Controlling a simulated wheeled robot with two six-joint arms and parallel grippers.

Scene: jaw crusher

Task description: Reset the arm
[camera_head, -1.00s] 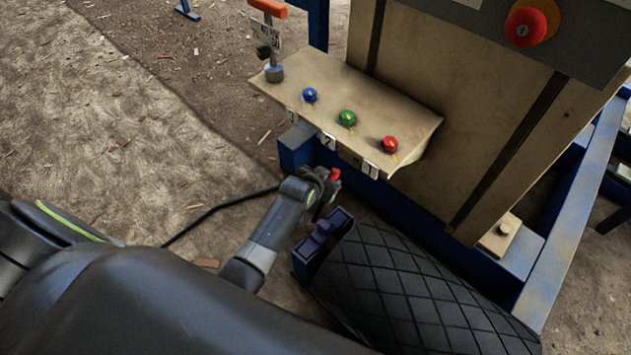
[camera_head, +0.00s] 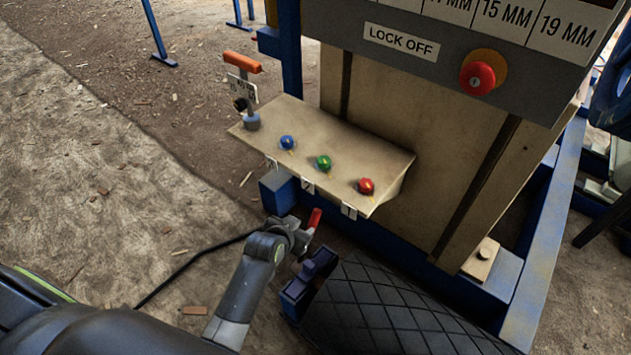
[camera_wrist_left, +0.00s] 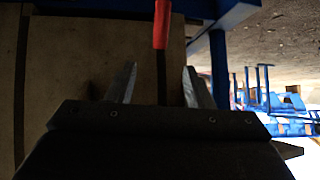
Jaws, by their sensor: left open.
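My left gripper (camera_head: 301,237) is at the end of the grey arm coming in from the lower left, below the button panel. In the left wrist view its two fingers (camera_wrist_left: 160,82) are apart with nothing between them. A red lever-like piece (camera_head: 315,217) stands just beyond the gripper. It also shows in the left wrist view (camera_wrist_left: 162,22), ahead of the fingertips, with a gap between. My right gripper is not in view.
The beige panel (camera_head: 300,165) carries blue (camera_head: 287,142), green (camera_head: 323,162) and red (camera_head: 366,186) buttons. An orange-handled lever (camera_head: 243,63) stands at its left end. Open ground (camera_head: 90,160) lies left.

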